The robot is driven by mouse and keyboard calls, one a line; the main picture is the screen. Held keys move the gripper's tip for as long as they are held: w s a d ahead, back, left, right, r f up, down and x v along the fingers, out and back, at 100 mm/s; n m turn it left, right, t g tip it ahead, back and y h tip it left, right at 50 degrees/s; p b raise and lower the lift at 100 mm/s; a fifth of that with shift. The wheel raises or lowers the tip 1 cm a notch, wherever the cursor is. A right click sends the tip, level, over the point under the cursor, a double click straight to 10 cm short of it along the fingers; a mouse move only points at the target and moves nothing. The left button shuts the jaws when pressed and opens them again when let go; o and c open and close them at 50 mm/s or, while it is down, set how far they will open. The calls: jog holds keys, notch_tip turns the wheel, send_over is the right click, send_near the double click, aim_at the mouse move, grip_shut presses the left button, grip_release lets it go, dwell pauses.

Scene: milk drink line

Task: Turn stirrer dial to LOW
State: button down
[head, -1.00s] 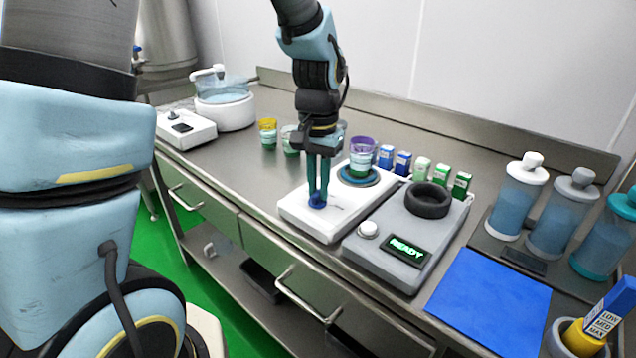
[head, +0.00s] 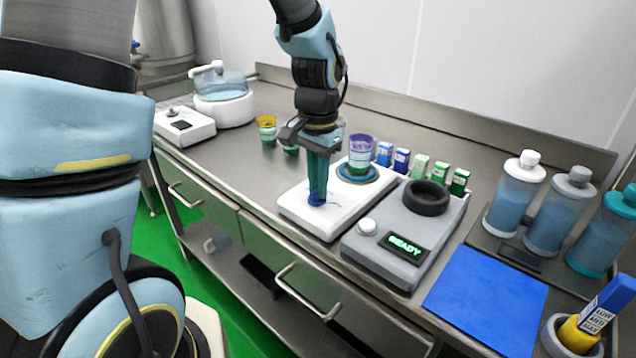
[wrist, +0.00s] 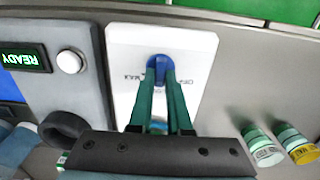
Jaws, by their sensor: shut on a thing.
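The white stirrer (head: 338,215) stands on the steel counter with a blue dial (head: 317,199) near its front. In the wrist view the blue dial (wrist: 158,66) sits between the tips of the green fingers. My gripper (head: 317,190) points down and is shut on the dial. Dark lettering shows on both sides of the dial, partly hidden by the fingers; I cannot read which mark the dial points to. A purple-rimmed cup (head: 361,155) with green contents stands on the stirrer's round plate (head: 372,178), behind the gripper.
A grey device (head: 385,262) with a READY display and black ring stands right of the stirrer. Several small cartons (head: 402,160) stand behind it. A yellow-rimmed cup (head: 267,129) is left of the arm. A blue mat (head: 485,303) and several bottles (head: 515,195) are at right.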

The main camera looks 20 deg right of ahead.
jog(key=c, duration=0.9)
grip_release()
jog(key=shift+o, duration=0.2)
jog(key=shift+r, duration=0.1)
notch_tip(320, 180, up, 11)
jog(key=b, duration=0.1)
jog(key=shift+f, duration=0.2)
jog(key=a+f+n, duration=0.3)
jog(key=a, duration=0.5)
jog(key=a+f+n+t, duration=0.1)
jog(key=a+f+n, duration=0.2)
jog(key=a, duration=0.6)
jog(key=w+a+f+n, duration=0.1)
jog(key=a+f+n, duration=0.2)
jog(key=a+n, duration=0.2)
jog(key=a, duration=0.3)
jog(key=shift+a+t, duration=0.3)
jog(key=shift+a, duration=0.05)
